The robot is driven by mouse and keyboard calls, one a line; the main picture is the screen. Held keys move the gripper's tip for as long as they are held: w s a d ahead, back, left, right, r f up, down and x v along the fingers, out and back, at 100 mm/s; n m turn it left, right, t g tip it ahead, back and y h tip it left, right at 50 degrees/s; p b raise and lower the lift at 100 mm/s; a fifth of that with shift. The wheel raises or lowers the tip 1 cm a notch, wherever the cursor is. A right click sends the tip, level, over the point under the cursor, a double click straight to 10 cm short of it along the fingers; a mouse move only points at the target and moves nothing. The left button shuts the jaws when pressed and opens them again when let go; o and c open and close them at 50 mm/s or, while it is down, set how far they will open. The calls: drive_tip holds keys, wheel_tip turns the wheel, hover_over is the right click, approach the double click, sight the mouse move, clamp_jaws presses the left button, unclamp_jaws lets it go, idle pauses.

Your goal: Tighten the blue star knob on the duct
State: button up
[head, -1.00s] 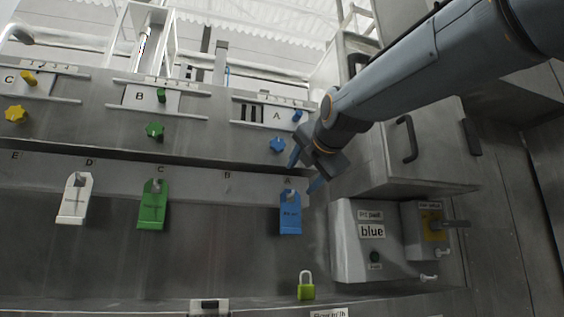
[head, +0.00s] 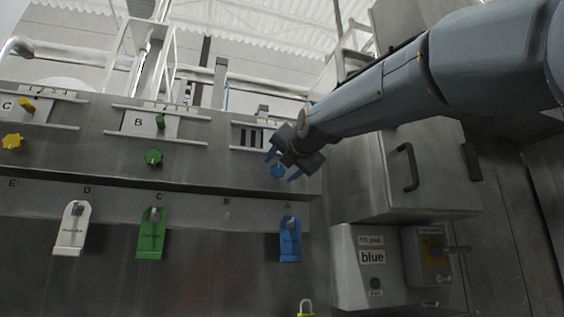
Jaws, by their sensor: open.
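The blue star knob (head: 278,171) sits on the grey duct (head: 215,165) below the panel marked A, partly hidden by my gripper. My gripper (head: 282,172) is open, with its two blue fingertips to the left and right of the knob in the picture. I cannot tell how deep the fingers reach or whether they touch the knob. A green star knob (head: 153,157) and a yellow star knob (head: 13,142) sit farther left on the same duct, under B and C.
Below hang a blue tag (head: 290,243), a green tag (head: 151,238) and a white tag (head: 72,232). A box labelled "blue" (head: 370,275) is at the lower right. A cabinet with a black handle (head: 406,165) stands right of the duct, under my arm.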

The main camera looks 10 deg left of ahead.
drive_tip(key=shift+w, duration=0.1)
drive_tip(key=c, duration=1)
drive_tip(key=shift+c, duration=0.2)
